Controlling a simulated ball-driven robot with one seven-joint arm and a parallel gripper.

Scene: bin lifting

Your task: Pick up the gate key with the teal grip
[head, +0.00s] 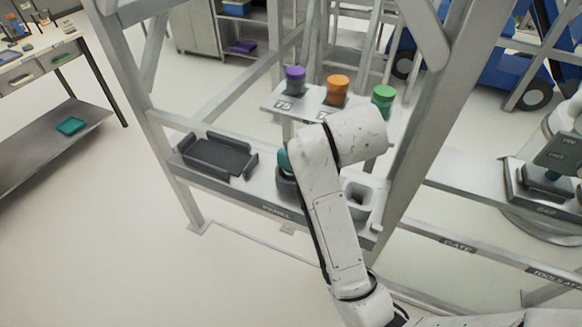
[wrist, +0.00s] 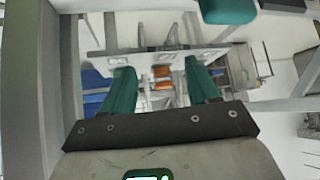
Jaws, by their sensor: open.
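A teal block (head: 283,160), which looks like the key's grip, shows beside my arm in the head view. It is above a dark round holder (head: 287,186) on the front shelf, mostly hidden by my arm. A teal block (wrist: 228,10), likely the same grip, is cut off at the top edge of the wrist view. My gripper (wrist: 159,67) has teal fingers spread apart with nothing held between them. It is apart from the teal block and hidden behind my arm in the head view. The key's lower part is hidden.
A dark tray (head: 216,156) and a white holder with an opening (head: 358,197) flank it. Purple (head: 295,79), orange (head: 338,90) and green (head: 383,99) knobs stand behind. A slanted grey beam (head: 425,130) rises close right of my arm.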

